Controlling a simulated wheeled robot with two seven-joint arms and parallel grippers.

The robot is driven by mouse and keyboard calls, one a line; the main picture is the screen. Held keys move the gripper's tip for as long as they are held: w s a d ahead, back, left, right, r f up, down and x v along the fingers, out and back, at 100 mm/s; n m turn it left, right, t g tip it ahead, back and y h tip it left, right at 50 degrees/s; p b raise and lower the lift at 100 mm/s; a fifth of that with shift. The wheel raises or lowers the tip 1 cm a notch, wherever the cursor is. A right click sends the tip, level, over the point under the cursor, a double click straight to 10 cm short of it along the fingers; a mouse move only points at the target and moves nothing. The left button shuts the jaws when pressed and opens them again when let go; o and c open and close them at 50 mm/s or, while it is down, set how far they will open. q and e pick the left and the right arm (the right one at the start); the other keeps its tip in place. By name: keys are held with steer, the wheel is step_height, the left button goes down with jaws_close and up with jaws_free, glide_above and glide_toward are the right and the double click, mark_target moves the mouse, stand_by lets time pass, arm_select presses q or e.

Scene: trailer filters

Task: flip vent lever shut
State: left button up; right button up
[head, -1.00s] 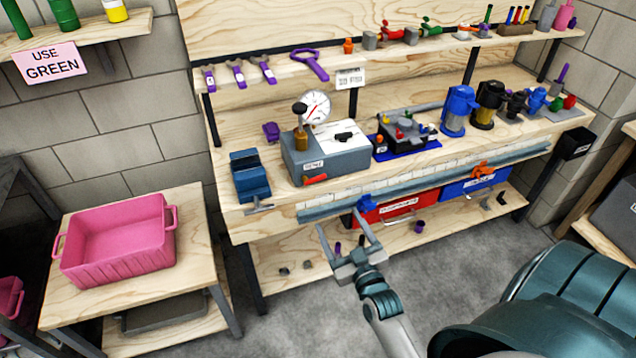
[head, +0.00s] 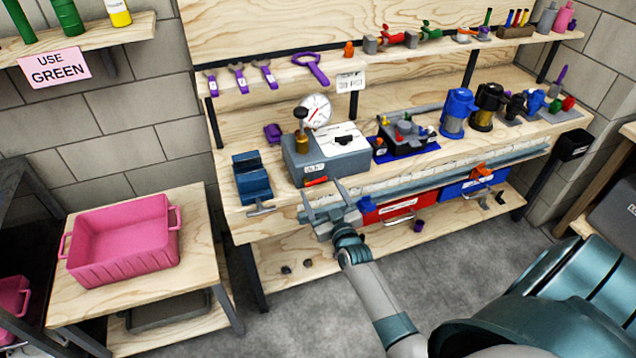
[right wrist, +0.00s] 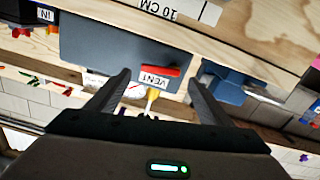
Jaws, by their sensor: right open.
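The vent lever is a small red handle (head: 316,181) on the front face of a grey box (head: 342,164) on the workbench. In the right wrist view the red lever (right wrist: 161,71) lies about level beside a white VENT label (right wrist: 154,81), which appears upside down. My right gripper (head: 321,189) is open and empty, in front of the box and close to the lever. In the right wrist view its two fingers (right wrist: 160,77) stand on either side of the lever; I cannot tell whether they touch it. My left gripper is out of view.
A blue vise (head: 251,178) stands to the left. A ruler strip (head: 420,180) runs along the bench front, above red (head: 398,208) and blue (head: 465,187) drawers.

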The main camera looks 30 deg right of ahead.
mark_target(316, 181)
steer(key=shift+x, duration=1.75)
